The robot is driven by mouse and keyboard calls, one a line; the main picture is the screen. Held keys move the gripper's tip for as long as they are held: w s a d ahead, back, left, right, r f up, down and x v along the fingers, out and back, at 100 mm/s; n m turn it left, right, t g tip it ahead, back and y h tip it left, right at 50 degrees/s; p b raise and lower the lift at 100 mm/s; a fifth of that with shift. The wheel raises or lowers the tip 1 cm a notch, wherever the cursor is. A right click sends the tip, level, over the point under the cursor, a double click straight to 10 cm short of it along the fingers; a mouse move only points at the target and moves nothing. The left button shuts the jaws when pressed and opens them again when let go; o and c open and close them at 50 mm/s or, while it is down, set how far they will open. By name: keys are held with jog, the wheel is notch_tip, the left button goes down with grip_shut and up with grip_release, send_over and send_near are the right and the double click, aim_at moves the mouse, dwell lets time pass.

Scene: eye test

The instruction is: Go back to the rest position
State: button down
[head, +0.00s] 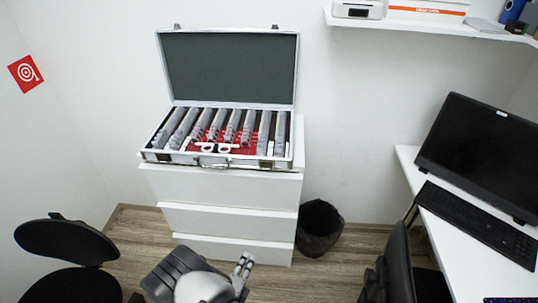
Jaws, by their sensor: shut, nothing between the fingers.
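My gripper (244,264) is at the bottom middle of the head view, in front of the white drawer cabinet and apart from it. Its fingers are together with nothing between them. Part of my arm shows below and left of it. An open case (228,65) stands on the cabinet with its lid up against the wall. In the case are several rows of grey lens holders (216,124) on a red lining, and a white trial frame (215,148) lies near the front edge.
The white cabinet (228,220) has drawers that look shut. A black bin (319,228) stands right of it. A black chair (65,242) is at lower left, another (400,262) at lower right. A white desk (462,250) holds a monitor (482,150) and keyboard (480,222). Floor shows between.

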jog(key=w+d+r+m+g+h, duration=0.1)
jog(key=d+r+m+g+h, duration=0.1)
jog(key=d+r+m, duration=0.4)
jog(key=w+d+r+m+g+h, duration=0.1)
jog(key=d+r+m+g+h, duration=0.15)
jog(key=r+m, duration=0.45)
jog(key=w+d+r+m+g+h, duration=0.1)
jog(key=d+r+m+g+h, duration=0.15)
jog(key=d+r, duration=0.45)
jog(key=s+d+r+m+g+y, duration=0.1)
jog(key=s+d+r+m+g, duration=0.25)
jog(key=r+m, duration=0.3)
jog(key=s+d+r+m+g+y, duration=0.1)
jog(key=s+d+r+m+g, duration=0.2)
jog(key=r+m, duration=0.35)
jog(key=s+r+m+t+y, duration=0.2)
jog(key=s+r+m+y, duration=0.2)
jog(key=s+m, duration=0.5)
jog(key=s+r+m+t+y, duration=0.2)
jog(key=s+r+m+y, duration=0.3)
jog(key=s+r+m, duration=0.2)
jog(key=shift+s+a+r+m+y, duration=0.35)
jog(key=shift+s+m, duration=0.8)
jog(key=shift+m, duration=0.5)
jog(key=shift+d, duration=0.1)
